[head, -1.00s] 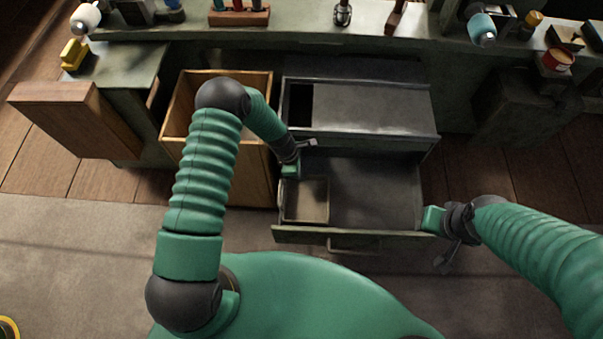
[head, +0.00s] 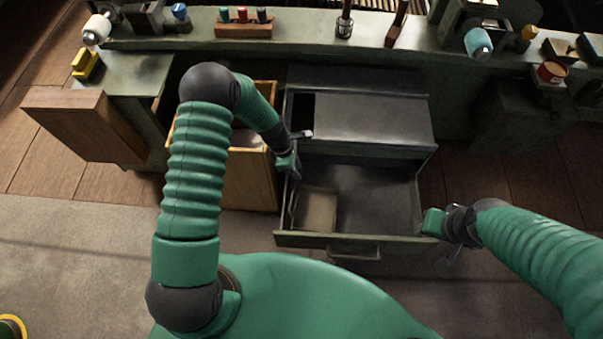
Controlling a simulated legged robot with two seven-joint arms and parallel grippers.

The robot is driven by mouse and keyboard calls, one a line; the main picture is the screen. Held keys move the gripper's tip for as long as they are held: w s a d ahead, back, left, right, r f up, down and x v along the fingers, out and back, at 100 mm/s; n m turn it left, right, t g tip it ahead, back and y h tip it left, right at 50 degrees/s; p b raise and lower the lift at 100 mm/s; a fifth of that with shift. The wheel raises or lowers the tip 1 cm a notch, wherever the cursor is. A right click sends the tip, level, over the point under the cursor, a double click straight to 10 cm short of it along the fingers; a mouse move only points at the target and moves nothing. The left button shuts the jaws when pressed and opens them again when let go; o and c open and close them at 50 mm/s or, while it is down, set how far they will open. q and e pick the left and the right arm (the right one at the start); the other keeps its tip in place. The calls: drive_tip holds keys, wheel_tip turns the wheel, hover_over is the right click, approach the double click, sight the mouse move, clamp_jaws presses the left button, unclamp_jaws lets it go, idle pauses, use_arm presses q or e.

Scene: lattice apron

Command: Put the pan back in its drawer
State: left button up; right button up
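I cannot make out a pan for certain. A dark metal drawer (head: 375,195) stands open below the grey cabinet top, with its handle (head: 354,252) at the front. A flat tan insert or compartment (head: 317,210) lies in its left part; the rest looks bare. My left gripper (head: 290,166) is over the drawer's back left corner, seen from above; whether its fingers are apart or hold anything is unclear. My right gripper (head: 435,222) is beside the drawer's front right corner, and its fingers are too hidden to judge.
An open wooden drawer (head: 249,185) stands left of the metal one, partly behind my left arm; something greyish shows inside it. A brown wooden door or drawer (head: 85,125) juts out at far left.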

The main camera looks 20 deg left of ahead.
use_arm(q)
drive_tip(key=s+r+m+y, duration=0.1)
drive_tip(key=s+r+m, duration=0.1)
drive_tip(key=r+m, duration=0.35)
drive_tip(key=s+r+m, duration=0.3)
drive_tip(key=r, duration=0.6)
drive_tip(key=s+r+m+t+y, duration=0.1)
drive_tip(key=s+r+m+y, duration=0.1)
drive_tip(key=s+r+m, duration=0.7)
drive_tip(key=s+m, duration=0.1)
drive_tip(key=m, duration=0.2)
drive_tip(key=shift+s+a+r+m+t+p, duration=0.35)
drive_tip(key=shift+t, duration=0.05)
